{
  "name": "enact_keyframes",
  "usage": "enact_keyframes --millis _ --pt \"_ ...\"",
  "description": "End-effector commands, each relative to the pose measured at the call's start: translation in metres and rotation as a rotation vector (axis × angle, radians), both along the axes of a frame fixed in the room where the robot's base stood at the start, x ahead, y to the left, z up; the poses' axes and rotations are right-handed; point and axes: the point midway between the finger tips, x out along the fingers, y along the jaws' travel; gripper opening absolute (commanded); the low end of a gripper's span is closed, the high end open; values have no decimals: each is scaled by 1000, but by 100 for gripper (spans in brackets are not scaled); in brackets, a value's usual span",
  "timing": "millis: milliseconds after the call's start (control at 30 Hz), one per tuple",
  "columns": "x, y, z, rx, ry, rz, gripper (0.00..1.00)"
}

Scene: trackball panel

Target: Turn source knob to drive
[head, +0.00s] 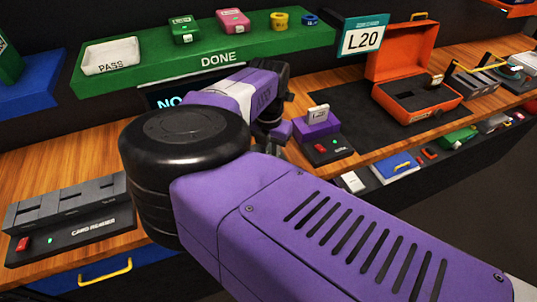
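I cannot make out a source knob or a "drive" mark in the head view; my purple arm covers much of the middle of the bench. A dark display (170,100) with the cut-off text "NO" shows behind my arm. The end of my arm with my gripper (272,130) is over the bench, just left of a small purple device (318,126) with a grey piece standing in it. My gripper's fingers are mostly hidden, so I cannot tell whether they are open, shut or touching anything.
A card reader (75,222) stands at the front left. A green DONE shelf (200,62) with a white PASS tray (110,57) is at the back. An open orange case (412,85) sits on a dark mat at the right, with an L20 sign (362,38) behind.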

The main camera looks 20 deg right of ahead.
Motion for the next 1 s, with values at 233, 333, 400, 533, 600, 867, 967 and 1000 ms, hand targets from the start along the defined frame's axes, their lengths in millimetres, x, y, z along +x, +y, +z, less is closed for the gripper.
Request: enact_keyframes --millis 233,333,400,533,600,867,967,1000 --pt "1 0 -2 0 -2 -163 0" --pt "1 0 -2 -1 -2 -253 0" --pt "1 0 -2 -1 -2 -320 0" --pt "1 0 -2 0 -3 -444 0" --pt "1 0 -2 -1 -2 -511 0" --pt "2 -1 -1 -1 -3 -738 0" --pt "2 -1 -1 -1 -3 -811 0" --pt "2 -1 0 -2 -4 -836 0"
